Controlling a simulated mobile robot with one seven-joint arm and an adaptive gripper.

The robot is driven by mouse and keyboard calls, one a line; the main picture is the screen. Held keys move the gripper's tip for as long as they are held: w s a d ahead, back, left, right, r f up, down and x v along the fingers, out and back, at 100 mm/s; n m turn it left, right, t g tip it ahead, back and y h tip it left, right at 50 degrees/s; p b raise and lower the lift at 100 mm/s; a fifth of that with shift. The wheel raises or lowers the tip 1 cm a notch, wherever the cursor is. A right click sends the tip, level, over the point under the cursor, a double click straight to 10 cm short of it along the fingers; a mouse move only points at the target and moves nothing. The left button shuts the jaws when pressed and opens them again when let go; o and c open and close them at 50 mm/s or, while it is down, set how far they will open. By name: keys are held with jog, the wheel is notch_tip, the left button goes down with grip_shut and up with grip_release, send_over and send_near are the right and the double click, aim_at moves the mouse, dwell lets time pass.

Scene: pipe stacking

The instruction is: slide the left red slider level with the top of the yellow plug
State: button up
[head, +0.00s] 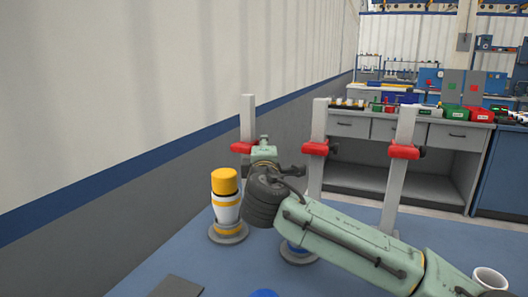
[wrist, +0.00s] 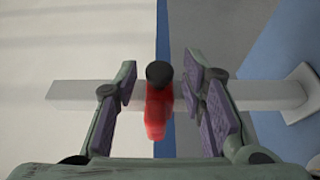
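The left red slider (head: 242,147) sits on the left upright grey post (head: 247,112). The yellow plug (head: 224,179) tops a white pipe stack with yellow bands (head: 227,212), left of that post. In the head view the slider appears higher than the plug's top. My gripper (head: 260,152) is at the slider, partly hiding the post. In the wrist view my open gripper (wrist: 160,62) has one finger on each side of the red slider (wrist: 157,112) and its black knob (wrist: 159,73), with gaps showing. The post (wrist: 75,95) runs sideways there.
Two more posts with red sliders, the middle (head: 315,148) and the right (head: 404,152), stand to the right. My arm crosses low in front of them, partly hiding a grey base with blue (head: 297,256). A white cup (head: 490,280) and dark plate (head: 175,287) are near the front.

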jog(key=shift+r, duration=0.15)
notch_tip(320, 180, up, 10)
jog(key=shift+r, duration=0.1)
dwell(0.5)
jog(key=s, duration=0.4)
jog(key=s+b, duration=0.1)
jog(key=s, duration=0.7)
jog(key=shift+s+d+f, duration=0.15)
jog(key=shift+d+f, duration=0.1)
jog(key=shift+d, duration=0.15)
dwell(0.6)
dwell(0.4)
